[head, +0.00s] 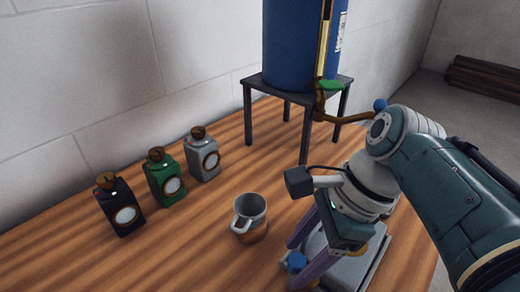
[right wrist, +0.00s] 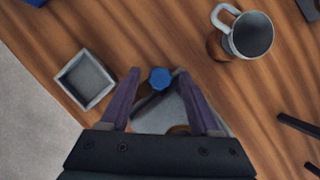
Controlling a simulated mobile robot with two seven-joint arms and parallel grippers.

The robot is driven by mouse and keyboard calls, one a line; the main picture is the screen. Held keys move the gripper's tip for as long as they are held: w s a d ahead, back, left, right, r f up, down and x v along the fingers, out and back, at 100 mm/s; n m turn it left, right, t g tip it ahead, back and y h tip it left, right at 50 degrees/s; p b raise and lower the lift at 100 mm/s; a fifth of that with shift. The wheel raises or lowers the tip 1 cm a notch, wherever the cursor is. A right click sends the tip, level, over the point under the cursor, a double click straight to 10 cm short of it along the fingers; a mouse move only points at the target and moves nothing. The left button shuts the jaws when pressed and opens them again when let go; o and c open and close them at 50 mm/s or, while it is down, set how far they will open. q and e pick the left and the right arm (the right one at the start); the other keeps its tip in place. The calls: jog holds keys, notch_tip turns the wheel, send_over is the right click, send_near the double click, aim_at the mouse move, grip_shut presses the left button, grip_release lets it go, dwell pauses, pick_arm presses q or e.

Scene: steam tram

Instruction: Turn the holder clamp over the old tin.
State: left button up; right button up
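A blue knob (head: 296,262) sits near the table's front, low in the head view. It also shows in the right wrist view (right wrist: 160,79), on a dark arm that looks like the holder clamp (right wrist: 152,104), above a grey plate (right wrist: 165,118). My right gripper (right wrist: 157,72) is open, its purple fingers on either side of the knob with gaps showing. A square, open grey tin (right wrist: 85,79), perhaps the old tin, stands left of the clamp, apart from it. In the head view my right arm hides much of the clamp. My left gripper is not in view.
A grey mug (head: 249,212) on a copper-coloured base stands left of my right gripper. Black (head: 119,208), green (head: 164,179) and grey (head: 203,157) lantern-like canisters stand farther left. A blue tank (head: 291,50) on a dark stand is behind. The table's left front is clear.

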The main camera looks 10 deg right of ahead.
grip_shut()
